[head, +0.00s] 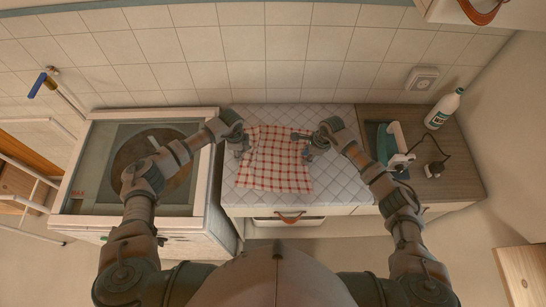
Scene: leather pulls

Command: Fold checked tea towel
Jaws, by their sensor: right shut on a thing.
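A red-and-white checked tea towel (274,165) lies spread on the pale quilted worktop, a little rumpled along its far edge. My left gripper (241,153) is at the towel's far left corner; whether its fingers are apart or closed is too small to tell. My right gripper (309,155) is at the towel's right edge, near the far right corner, and is shut on the towel. The cloth between the fingers is mostly hidden by the gripper.
A washing machine (75,190) with a glass-topped lid stands to the left. On the brown counter (455,180) at right are a white bottle (443,108) and an iron (398,160) with a dark cord. A tiled wall closes off the back. A drawer with a leather pull (290,217) is below the worktop.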

